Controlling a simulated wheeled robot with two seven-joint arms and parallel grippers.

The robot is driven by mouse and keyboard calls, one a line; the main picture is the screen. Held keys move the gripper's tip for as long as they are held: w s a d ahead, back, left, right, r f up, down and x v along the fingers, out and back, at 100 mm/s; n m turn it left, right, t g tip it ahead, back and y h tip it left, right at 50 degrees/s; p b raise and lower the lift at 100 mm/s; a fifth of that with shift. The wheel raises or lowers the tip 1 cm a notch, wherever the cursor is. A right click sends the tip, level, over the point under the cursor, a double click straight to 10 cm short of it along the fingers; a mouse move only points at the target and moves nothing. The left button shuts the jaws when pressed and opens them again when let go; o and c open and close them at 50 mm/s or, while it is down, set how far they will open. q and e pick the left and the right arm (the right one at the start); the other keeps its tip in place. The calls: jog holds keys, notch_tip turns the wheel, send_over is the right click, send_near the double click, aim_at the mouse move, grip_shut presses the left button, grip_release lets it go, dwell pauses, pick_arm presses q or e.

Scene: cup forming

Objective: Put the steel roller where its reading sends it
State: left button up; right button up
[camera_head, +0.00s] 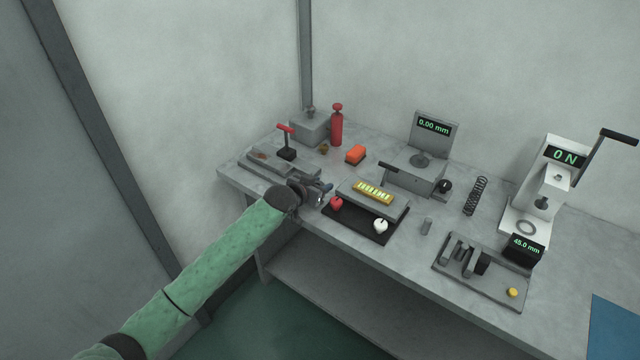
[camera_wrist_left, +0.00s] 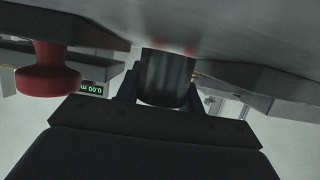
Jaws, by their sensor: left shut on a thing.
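My left gripper (camera_head: 322,190) is over the left part of the bench, left of the black mat. It is shut on a dark grey metal cylinder, apparently the steel roller (camera_wrist_left: 165,78), which shows between the fingers in the left wrist view. In the head view the arm and gripper mostly hide it. A gauge (camera_head: 414,170) at the back reads 0.00 mm. A white press (camera_head: 545,190) reads 0 N. A caliper-like fixture (camera_head: 480,272) at the right has a display reading 45.0 mm. My right gripper is not in view.
A black mat (camera_head: 357,222) with a red knob (camera_head: 337,203) and a white knob (camera_head: 380,226) lies near the front edge. A small grey cylinder (camera_head: 427,226) stands right of it.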

pick_arm(q)
jog(key=shift+f, duration=0.15)
jog(key=shift+f, duration=0.1)
jog(key=o, duration=1.1)
